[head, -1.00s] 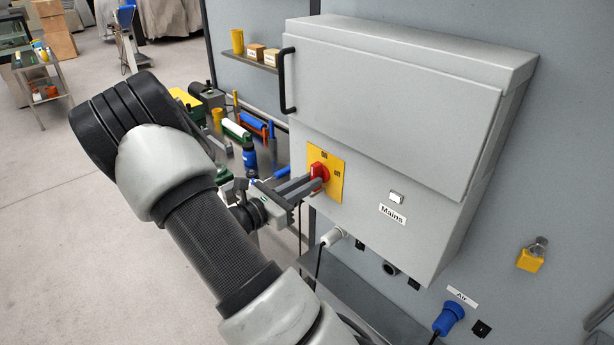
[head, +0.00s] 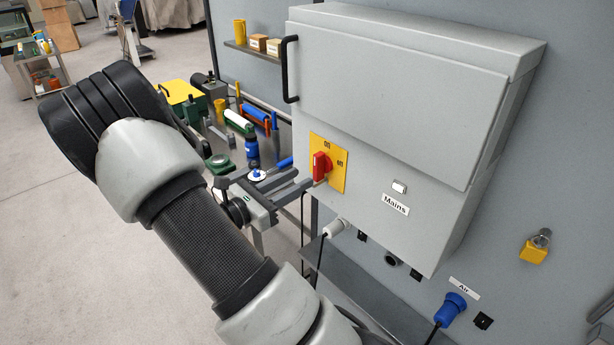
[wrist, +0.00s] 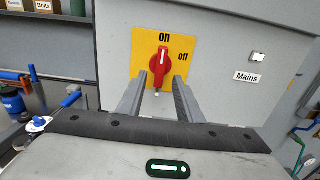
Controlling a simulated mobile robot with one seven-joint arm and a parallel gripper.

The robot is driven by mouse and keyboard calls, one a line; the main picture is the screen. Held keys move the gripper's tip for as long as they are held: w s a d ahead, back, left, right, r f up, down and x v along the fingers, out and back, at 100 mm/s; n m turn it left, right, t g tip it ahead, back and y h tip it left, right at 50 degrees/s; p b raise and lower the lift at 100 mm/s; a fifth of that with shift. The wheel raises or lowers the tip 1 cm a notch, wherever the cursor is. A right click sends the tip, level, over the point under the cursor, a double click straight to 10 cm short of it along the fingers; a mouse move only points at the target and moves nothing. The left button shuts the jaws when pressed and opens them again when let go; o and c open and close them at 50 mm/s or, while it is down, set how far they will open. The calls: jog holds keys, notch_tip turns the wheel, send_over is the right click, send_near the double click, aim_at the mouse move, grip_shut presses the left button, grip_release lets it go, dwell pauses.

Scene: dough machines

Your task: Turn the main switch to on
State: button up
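The main switch is a red rotary knob (head: 321,166) on a yellow plate (head: 338,178) on the front of the grey cabinet. In the wrist view the knob (wrist: 160,68) stands nearly upright. Its white-marked end points up toward the "on" label, and "off" is at the right. My gripper (head: 305,180) is in front of the knob, to its left in the head view. In the wrist view its fingers (wrist: 160,88) are apart, one on each side of the knob's lower part, with gaps beside it. They appear open and empty; contact cannot be told.
The grey cabinet (head: 390,100) has a black handle (head: 289,70) and a button above the "Mains" label (head: 395,204). A cable plug (head: 335,228) sits below. A bench with tools and a blue bottle (head: 251,151) stands behind my gripper.

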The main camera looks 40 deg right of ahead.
jog(key=s+a+b, duration=0.1)
jog(key=a, duration=1.1)
jog(key=shift+a, duration=0.15)
